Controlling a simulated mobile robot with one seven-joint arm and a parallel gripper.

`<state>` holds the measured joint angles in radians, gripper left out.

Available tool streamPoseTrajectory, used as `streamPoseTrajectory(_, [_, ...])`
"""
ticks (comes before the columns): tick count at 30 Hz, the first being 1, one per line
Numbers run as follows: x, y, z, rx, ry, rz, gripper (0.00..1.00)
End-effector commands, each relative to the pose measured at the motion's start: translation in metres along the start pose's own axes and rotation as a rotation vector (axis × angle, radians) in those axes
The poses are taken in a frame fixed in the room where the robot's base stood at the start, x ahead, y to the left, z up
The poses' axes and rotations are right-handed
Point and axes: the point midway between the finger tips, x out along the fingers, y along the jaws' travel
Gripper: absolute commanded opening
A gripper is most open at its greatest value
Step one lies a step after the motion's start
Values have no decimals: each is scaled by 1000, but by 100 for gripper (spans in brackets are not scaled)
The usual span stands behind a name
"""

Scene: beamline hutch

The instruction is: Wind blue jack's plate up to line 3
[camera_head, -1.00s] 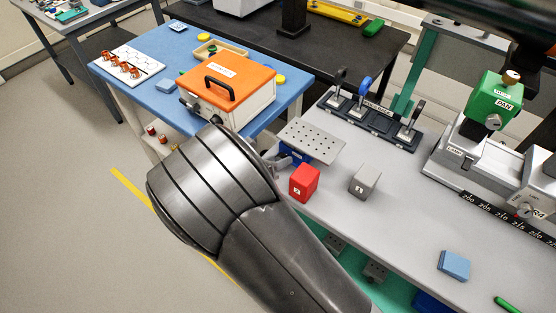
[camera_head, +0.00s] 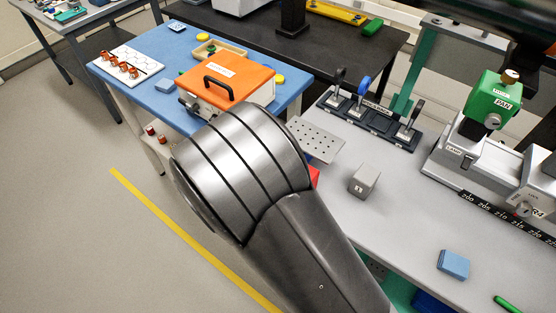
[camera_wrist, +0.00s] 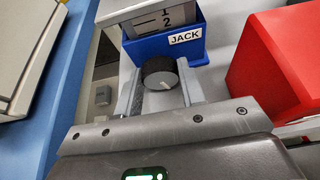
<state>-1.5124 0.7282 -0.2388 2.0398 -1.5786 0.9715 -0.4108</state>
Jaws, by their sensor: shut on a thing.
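The blue jack (camera_wrist: 197,47) stands right in front of my gripper in the wrist view, with a white JACK label and a grey scale plate showing lines 1 and 2. Its black knob (camera_wrist: 158,72) with a white pointer mark sits between my gripper's fingers (camera_wrist: 160,92), which are shut on it. In the head view the perforated grey plate (camera_head: 316,138) of the jack shows beyond my arm, and a sliver of blue body shows below it. My arm hides my gripper and the knob there. Line 3 cannot be made out.
A red block (camera_wrist: 280,65) stands close to the right of the jack; my arm mostly hides it in the head view. A grey block (camera_head: 365,179) stands farther right. An orange-lidded box (camera_head: 228,82) is on the blue table to the left.

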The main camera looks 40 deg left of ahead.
Motion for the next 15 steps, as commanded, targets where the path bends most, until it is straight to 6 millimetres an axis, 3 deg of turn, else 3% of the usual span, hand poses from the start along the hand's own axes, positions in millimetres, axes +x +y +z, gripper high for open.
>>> streamPoseTrajectory(15, [0,-2,0,191,0,79,14])
